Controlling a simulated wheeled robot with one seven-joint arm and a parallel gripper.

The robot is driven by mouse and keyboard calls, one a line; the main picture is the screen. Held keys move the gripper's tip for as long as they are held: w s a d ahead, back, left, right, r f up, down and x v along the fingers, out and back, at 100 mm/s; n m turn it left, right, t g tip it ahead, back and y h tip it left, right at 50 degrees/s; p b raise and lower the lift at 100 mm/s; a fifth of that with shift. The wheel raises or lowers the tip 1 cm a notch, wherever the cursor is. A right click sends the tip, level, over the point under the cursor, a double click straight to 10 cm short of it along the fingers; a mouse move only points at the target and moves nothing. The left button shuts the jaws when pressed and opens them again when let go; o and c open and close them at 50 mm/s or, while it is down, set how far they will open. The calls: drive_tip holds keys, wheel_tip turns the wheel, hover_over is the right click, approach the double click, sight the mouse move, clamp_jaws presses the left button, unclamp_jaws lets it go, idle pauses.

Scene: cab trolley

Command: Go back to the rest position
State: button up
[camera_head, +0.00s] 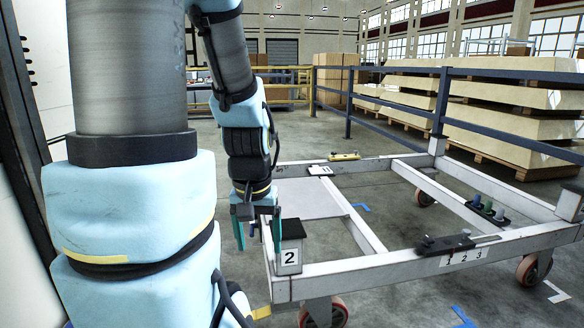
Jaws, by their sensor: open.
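My gripper (257,234) hangs below my arm with its fingers pointing down. The fingers are apart and nothing shows between them. It is just left of the corner post (290,256) with the label "2" on the white trolley frame (370,270). I cannot tell how far the fingertips are from the post in depth.
A dark block labelled 1, 2, 3 (445,245) lies on the trolley's near beam. A holder with several coloured pegs (488,210) and a yellow item (344,156) sit on other beams. Blue railings (440,100) and stacked pallets (520,120) stand behind. Floor shows between the beams.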

wheel_tip(320, 180, up, 25)
drive_tip(key=p, duration=2.2)
